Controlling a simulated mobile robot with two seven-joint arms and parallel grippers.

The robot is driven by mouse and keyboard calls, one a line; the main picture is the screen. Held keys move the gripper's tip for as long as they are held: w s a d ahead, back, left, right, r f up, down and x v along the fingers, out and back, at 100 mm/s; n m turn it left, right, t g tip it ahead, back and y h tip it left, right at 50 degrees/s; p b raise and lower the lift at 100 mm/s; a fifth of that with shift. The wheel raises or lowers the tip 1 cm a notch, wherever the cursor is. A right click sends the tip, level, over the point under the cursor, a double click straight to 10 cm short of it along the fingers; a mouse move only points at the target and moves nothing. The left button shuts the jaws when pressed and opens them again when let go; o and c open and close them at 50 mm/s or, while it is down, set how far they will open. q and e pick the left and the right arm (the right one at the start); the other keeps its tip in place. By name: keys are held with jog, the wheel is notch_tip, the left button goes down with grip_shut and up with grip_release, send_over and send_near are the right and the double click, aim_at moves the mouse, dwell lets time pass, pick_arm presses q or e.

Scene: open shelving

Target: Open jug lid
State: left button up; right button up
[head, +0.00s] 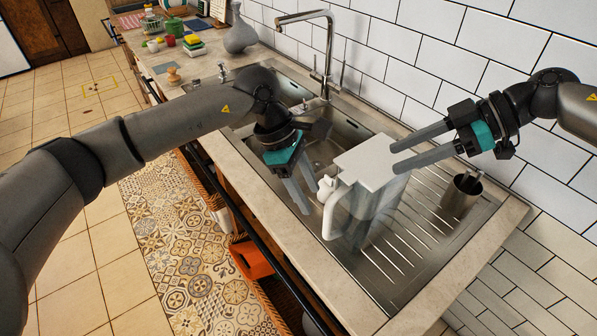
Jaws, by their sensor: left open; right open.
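The jug (375,215) stands upright on the ribbed drainboard, with a clear body, a white handle (333,210) facing left and front, and a flat white lid (368,163). The lid lies across the top and looks closed. My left gripper (307,198) is open and empty, pointing down just left of the handle, over the sink's edge. My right gripper (397,157) is open, coming in from the right with its fingertips at the lid's right edge. I cannot tell whether the fingertips touch the lid.
A metal cutlery holder (461,194) stands right of the jug. The sink basin (335,135) and tall tap (322,60) are behind. A grey vase (240,35) and several small items stand at the far counter end. A tiled wall bounds the right side.

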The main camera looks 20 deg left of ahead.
pick_arm(q)
jog(key=x, duration=0.9)
jog(key=shift+d+f, duration=0.1)
jog(key=shift+f, duration=0.25)
grip_shut()
dwell(0.9)
